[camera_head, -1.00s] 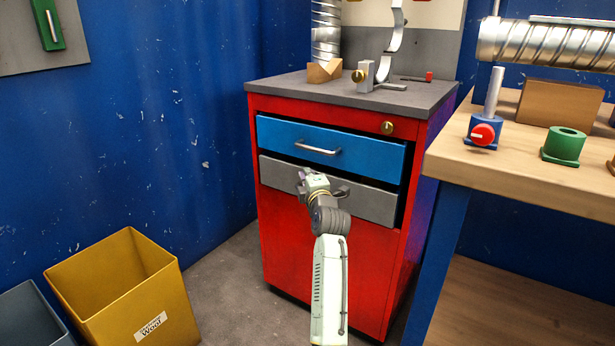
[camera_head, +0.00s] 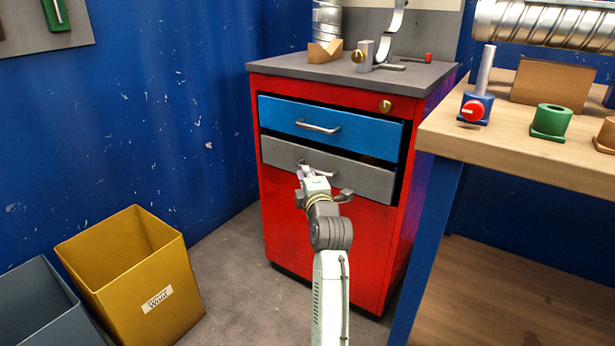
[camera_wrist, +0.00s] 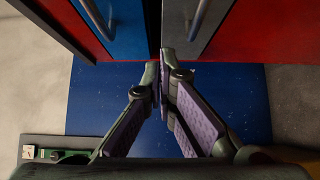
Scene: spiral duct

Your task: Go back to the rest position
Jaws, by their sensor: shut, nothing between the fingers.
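My gripper (camera_head: 306,174) is in front of the grey drawer (camera_head: 372,183) of the red cabinet (camera_head: 285,225) and hides part of its handle (camera_head: 322,169). In the wrist view my gripper (camera_wrist: 162,78) has its fingertips together, with nothing between them. The wrist view is turned sideways: the blue drawer (camera_wrist: 132,22) is left of the fingertips and the grey drawer (camera_wrist: 185,15) is right. I see no clear grip on either handle. The blue drawer (camera_head: 365,134) and the grey one both stand slightly out of the cabinet.
A wooden workbench (camera_head: 450,140) stands close on the right, with a green block (camera_head: 551,122) and a red-knobbed blue fixture (camera_head: 476,108) on it. A yellow bin (camera_head: 130,285) and a grey bin (camera_head: 45,310) stand at lower left. Open floor (camera_head: 235,290) lies between bins and cabinet.

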